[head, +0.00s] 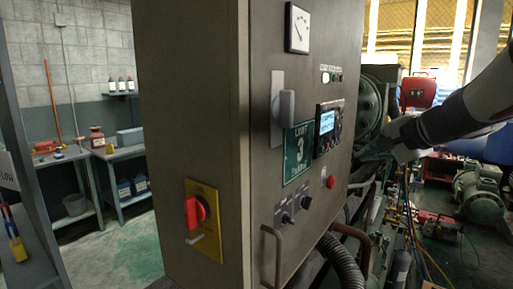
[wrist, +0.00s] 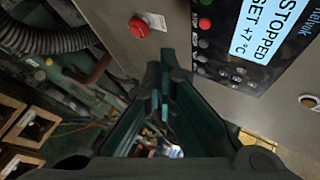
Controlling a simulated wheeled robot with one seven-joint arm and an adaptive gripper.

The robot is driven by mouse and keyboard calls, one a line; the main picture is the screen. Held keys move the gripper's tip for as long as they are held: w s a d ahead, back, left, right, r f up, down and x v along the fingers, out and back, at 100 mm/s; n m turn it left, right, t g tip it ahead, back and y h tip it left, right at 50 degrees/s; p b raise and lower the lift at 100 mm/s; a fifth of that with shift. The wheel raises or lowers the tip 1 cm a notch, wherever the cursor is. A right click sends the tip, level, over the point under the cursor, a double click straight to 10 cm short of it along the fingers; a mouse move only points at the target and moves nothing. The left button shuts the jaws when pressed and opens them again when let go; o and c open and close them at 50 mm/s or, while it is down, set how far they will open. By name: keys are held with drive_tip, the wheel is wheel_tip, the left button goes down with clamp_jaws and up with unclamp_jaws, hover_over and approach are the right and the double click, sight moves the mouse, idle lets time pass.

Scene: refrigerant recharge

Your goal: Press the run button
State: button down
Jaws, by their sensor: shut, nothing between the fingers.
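The control unit (head: 328,126) with a lit screen is on the cabinet's front panel. In the wrist view its screen (wrist: 271,32) reads "STOPPED" and "SET +7°C". A column of small buttons runs beside the screen, among them a red one (wrist: 205,24); I cannot tell which button is labelled run. My gripper (head: 368,153) is at the right of the panel, apart from the control unit. In the wrist view my gripper (wrist: 160,75) has its fingers together, empty, pointing between the control unit and a red mushroom button (wrist: 139,27). That red button also shows in the head view (head: 330,181).
The cabinet (head: 190,110) carries a red rotary switch (head: 195,211), a door handle (head: 274,255) and black knobs (head: 287,218). A ribbed hose (head: 341,262) and pipes lie below and right of the panel. A workbench (head: 125,148) stands at the left.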

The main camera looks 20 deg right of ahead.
drive_tip(key=w+a, duration=0.4)
drive_tip(key=w, duration=0.1)
drive_tip(key=shift+w+a, duration=0.15)
drive_tip(key=shift+w, duration=0.05)
idle(1.5)
drive_tip(key=shift+w+a, duration=0.15)
drive_tip(key=shift+w, duration=0.05)
drive_tip(key=shift+w+a, duration=0.25)
drive_tip(key=shift+w, duration=0.05)
idle(0.7)
drive_tip(key=shift+s+d+b, duration=0.15)
drive_tip(key=shift+b, duration=0.15)
drive_tip(key=shift+s+d, duration=0.35)
drive_tip(key=shift+s, duration=0.15)
drive_tip(key=s+d, duration=0.1)
drive_tip(key=s, duration=0.1)
drive_tip(key=s+d, duration=0.2)
drive_tip(key=shift+b, duration=0.35)
idle(0.3)
